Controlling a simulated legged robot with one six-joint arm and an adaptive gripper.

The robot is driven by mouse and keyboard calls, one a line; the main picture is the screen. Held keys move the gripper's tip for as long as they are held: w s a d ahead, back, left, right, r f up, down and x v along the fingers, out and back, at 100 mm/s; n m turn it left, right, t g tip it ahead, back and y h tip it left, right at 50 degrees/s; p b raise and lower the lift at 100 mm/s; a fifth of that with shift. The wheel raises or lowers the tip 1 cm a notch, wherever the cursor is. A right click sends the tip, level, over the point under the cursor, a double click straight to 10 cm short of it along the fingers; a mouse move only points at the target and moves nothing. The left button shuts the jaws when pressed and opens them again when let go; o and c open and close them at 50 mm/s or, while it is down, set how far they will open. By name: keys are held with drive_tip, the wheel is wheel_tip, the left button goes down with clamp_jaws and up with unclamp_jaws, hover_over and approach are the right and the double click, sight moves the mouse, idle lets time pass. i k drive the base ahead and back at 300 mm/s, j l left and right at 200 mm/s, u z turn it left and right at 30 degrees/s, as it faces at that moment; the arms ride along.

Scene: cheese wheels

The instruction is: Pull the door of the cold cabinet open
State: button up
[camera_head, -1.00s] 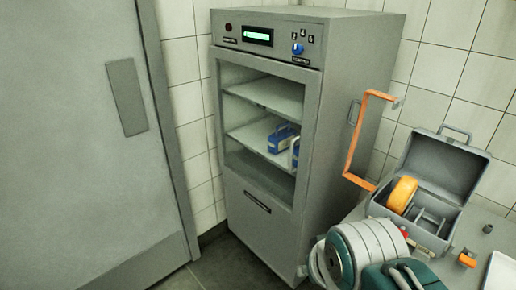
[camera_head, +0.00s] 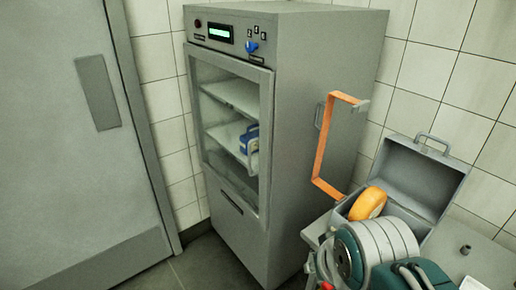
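The cold cabinet (camera_head: 318,70) is a tall grey unit standing against the tiled wall, left of centre. Its door (camera_head: 268,120) has a grey frame around a clear pane and appears shut against the front. A pale upright handle (camera_head: 253,160) shows near the door's right edge. Through the pane I see shelves and a blue item (camera_head: 246,138). My arm, teal and grey, is folded at the lower right, well apart from the door. My gripper is not clearly visible in this view.
A grey door (camera_head: 55,150) fills the left side. An orange bracket (camera_head: 322,150) stands beside the cabinet's right side. At right, a table (camera_head: 490,258) bears an open grey case (camera_head: 405,185) with an orange wheel (camera_head: 368,203). A strip of floor (camera_head: 205,265) before the cabinet shows clear.

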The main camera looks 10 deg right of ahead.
sight(264, 77)
drive_tip(key=i+j+z, duration=0.15)
drive_tip(key=j+z, duration=0.2)
drive_tip(key=i+j+z, duration=0.1)
drive_tip(key=j+z, duration=0.3)
